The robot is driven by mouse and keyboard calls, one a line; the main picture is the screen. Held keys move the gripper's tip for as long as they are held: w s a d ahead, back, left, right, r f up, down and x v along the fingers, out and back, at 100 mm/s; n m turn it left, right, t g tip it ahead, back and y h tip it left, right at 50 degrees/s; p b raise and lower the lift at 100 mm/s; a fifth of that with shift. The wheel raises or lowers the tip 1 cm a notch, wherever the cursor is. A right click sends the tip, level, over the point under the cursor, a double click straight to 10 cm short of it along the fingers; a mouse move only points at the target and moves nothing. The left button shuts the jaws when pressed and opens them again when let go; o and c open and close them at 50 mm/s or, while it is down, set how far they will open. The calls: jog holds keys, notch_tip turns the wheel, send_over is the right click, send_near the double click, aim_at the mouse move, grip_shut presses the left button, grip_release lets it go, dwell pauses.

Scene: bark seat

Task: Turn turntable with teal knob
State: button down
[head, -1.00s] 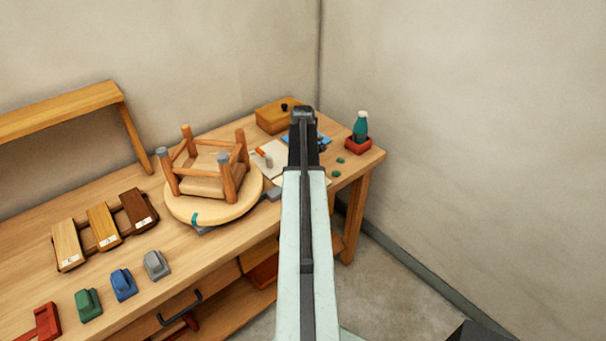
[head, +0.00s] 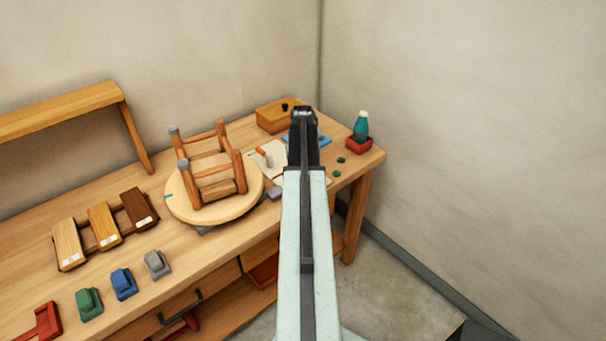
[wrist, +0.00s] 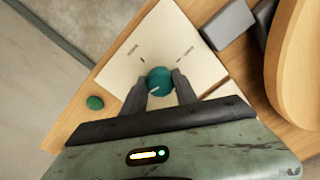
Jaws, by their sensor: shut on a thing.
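The teal knob (wrist: 160,81) sits on a pale panel with small printed marks in the wrist view. My gripper (wrist: 160,88) is shut on it, one finger on each side. A light line on the knob points to the lower left. In the head view my arm hides the knob and my fingertips. The round wooden turntable (head: 218,214) stands on the bench to the left of my arm. An upside-down wooden stool (head: 212,175) lies on it, legs up, two of them with grey tips. A teal mark (head: 168,197) is at the turntable's left rim.
A grey block (wrist: 228,24) lies beside the panel, near the turntable's edge. Coloured blocks line the front left.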

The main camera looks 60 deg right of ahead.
jog(key=m, duration=1.1)
jog(key=shift+m, duration=2)
jog(key=c, duration=1)
grip_release()
jog(key=shift+o, duration=0.2)
